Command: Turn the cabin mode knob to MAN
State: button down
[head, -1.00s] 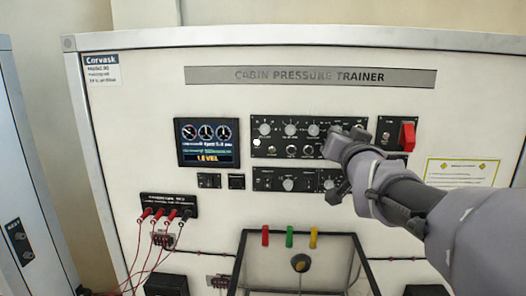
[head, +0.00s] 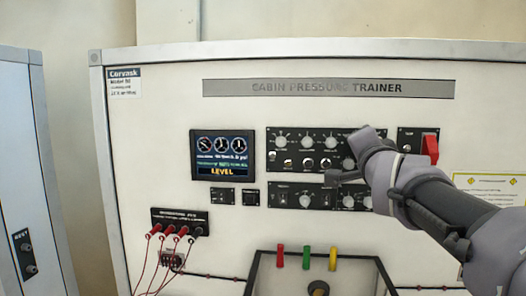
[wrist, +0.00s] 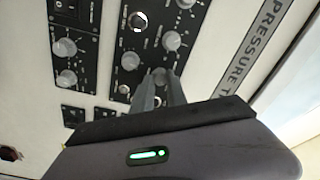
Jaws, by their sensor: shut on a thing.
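The cabin pressure trainer has a black upper control panel (head: 318,133) with rows of pale round knobs. My gripper (head: 354,146) is at the right part of this panel and covers some of it in the head view. In the wrist view my gripper (wrist: 159,84) has its two grey fingers close together at the panel face. A small pale knob (wrist: 160,74) sits at their tips, and they are shut on it. Its pointer is hidden, and the labels are too small to read, so I cannot tell its setting or name. Another pale knob (wrist: 171,40) is beside it, clear of the fingers.
A red switch guard (head: 430,148) stands out just right of my gripper. A lit display (head: 222,155) reads LEVEL. A lower knob panel (head: 310,196) sits below. Red leads (head: 170,232) plug in at the lower left. Red, green and yellow tabs top a framed opening.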

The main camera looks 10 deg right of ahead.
jog(key=shift+m, duration=0.3)
jog(key=c, duration=1.3)
grip_release()
jog(key=p+v, duration=0.1)
jog(key=v, duration=1.6)
jog(key=shift+s+a+f, duration=0.15)
jog(key=shift+a, duration=0.05)
